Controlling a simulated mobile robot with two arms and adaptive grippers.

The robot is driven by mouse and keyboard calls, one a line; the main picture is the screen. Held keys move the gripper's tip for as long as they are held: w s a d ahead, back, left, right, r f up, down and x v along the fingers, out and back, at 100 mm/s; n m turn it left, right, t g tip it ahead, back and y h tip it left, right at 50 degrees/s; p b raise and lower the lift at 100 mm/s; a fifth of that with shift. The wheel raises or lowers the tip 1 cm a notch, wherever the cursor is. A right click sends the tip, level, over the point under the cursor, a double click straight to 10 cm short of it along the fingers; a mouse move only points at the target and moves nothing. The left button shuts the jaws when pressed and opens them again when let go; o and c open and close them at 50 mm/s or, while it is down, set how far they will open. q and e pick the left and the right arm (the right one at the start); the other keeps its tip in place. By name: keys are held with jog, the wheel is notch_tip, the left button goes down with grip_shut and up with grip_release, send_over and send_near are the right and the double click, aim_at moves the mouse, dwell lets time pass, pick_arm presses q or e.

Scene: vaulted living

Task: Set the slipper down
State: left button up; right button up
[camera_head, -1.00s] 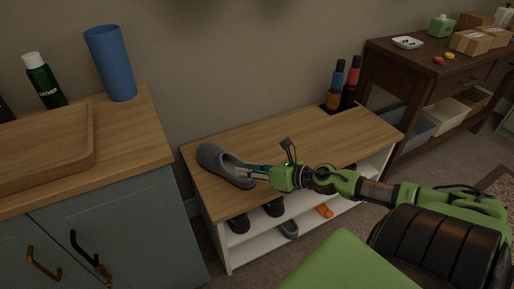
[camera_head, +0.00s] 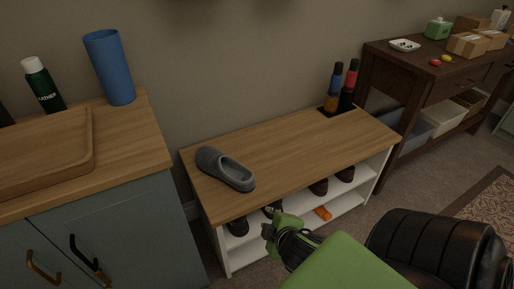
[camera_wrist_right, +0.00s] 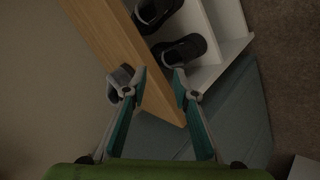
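The grey slipper (camera_head: 226,168) lies sole down on the wooden top of the shoe bench (camera_head: 300,148), near its left end. Nothing holds it. My right gripper (camera_head: 269,226) is in front of the bench, apart from the slipper and lower in the picture. In the right wrist view my right gripper (camera_wrist_right: 158,82) has its two teal fingers spread, with nothing between them. The slipper (camera_wrist_right: 114,92) shows there partly hidden behind one finger, at the edge of the bench top (camera_wrist_right: 115,35). My left gripper is not in view.
Dark shoes (camera_head: 319,187) and an orange item (camera_head: 323,213) are on the bench's lower shelves. Bottles (camera_head: 334,88) stand at the bench's far right end. A cabinet (camera_head: 120,225) with a blue cylinder (camera_head: 110,67) is left. The bench top's middle is clear.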

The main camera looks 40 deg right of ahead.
jog(key=s+a+f+m+g+y, duration=0.2)
jog(key=s+a+m+g+y, duration=0.2)
jog(key=s+a, duration=0.7)
jog(key=a+m+g, duration=0.1)
jog(key=a, duration=0.2)
jog(key=shift+a+f+m, duration=0.15)
jog(key=shift+a+m, duration=0.15)
jog(key=shift+a, duration=0.05)
jog(key=shift+f, duration=0.1)
